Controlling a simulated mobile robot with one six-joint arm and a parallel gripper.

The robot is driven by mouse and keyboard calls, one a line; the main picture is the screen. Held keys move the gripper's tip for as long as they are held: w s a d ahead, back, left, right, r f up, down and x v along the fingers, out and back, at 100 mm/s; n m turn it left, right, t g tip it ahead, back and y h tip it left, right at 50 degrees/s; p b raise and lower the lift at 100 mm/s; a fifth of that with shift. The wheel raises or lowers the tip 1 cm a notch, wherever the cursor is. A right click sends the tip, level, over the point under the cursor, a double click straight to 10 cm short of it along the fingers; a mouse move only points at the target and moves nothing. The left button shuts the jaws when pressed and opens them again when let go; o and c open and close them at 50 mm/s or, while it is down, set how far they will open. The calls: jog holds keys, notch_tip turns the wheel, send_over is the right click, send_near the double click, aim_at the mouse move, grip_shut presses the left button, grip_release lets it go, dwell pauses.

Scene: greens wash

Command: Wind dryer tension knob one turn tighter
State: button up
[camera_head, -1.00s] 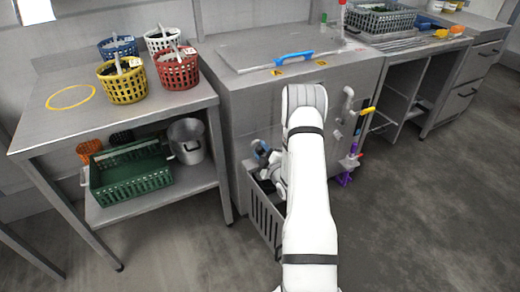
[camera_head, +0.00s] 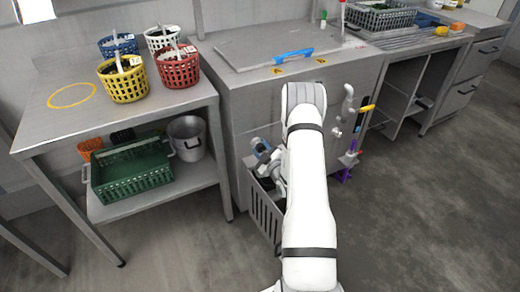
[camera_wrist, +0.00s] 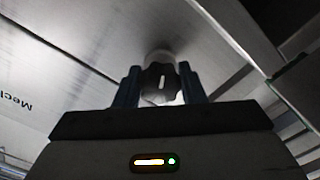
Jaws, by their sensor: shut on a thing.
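The tension knob (camera_wrist: 161,84) shows in the wrist view as a dark, lobed knob with a white mark on its face, in front of a pale round mount on the metal panel. The white mark stands close to upright. My gripper (camera_wrist: 160,87) has one finger on each side of the knob and is shut on it. In the head view my white arm reaches to the front of the steel cabinet (camera_head: 235,150). The knob and the fingertips are hidden there behind my arm.
A dark slatted bin (camera_head: 266,215) stands low at the cabinet front, beside my arm. Grey, yellow-handled and purple fittings (camera_head: 350,157) stick out to its right. A steel table (camera_head: 40,137) with several baskets stands left. The floor at right is clear.

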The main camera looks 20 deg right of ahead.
jog(key=o, duration=1)
jog(key=shift+s, duration=0.1)
jog(key=s+p, duration=0.1)
jog(key=s, duration=0.6)
jog(key=shift+s+d, duration=0.15)
jog(key=shift+s, duration=0.15)
